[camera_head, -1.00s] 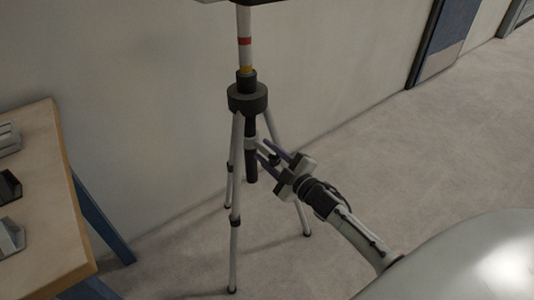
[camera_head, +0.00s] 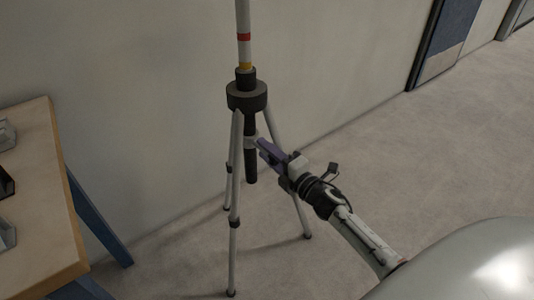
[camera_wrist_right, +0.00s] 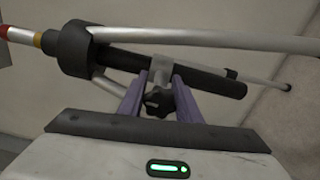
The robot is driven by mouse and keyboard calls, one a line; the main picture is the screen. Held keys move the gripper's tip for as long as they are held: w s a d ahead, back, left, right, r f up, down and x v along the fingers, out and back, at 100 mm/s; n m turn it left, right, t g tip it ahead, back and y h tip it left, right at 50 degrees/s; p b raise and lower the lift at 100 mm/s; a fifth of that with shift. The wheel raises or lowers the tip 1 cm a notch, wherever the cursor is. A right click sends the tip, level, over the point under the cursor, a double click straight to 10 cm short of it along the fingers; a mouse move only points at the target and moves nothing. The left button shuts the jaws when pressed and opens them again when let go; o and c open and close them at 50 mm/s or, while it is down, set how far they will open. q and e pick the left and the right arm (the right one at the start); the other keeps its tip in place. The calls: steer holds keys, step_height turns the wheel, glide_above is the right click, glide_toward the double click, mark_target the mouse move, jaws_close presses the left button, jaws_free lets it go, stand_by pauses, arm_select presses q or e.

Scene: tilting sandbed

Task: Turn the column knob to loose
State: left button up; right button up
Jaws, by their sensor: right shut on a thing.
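A tripod (camera_head: 235,190) stands on the floor by the wall, with a dark hub (camera_head: 247,96) and a banded column (camera_head: 243,40). The dark lower column (camera_head: 251,165) hangs below the hub; a grey collar (camera_wrist_right: 161,68) wraps around it. The black lobed column knob (camera_wrist_right: 158,102) sits on the side of this collar in the right wrist view. My right gripper (camera_head: 265,148) is shut on the knob, one purple finger on each side in the wrist view (camera_wrist_right: 158,100). In the head view the fingers hide the knob. My left gripper is not in view.
A wooden table (camera_head: 45,205) with blue legs and several grey and black objects is at the left. The wall is close behind the tripod. Tripod legs spread around the lower column near my gripper. Open floor (camera_head: 440,150) lies to the right.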

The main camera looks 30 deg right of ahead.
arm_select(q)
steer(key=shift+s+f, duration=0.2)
arm_select(e)
steer(key=shift+n, duration=0.5)
steer(key=o, duration=1.1)
steer(key=shift+c, duration=0.2)
steer(key=shift+s, duration=0.2)
arm_select(q)
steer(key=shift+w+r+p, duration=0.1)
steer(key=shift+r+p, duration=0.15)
steer(key=shift+p, duration=0.35)
arm_select(e)
steer(key=s, duration=1)
steer(key=shift+d, duration=0.4)
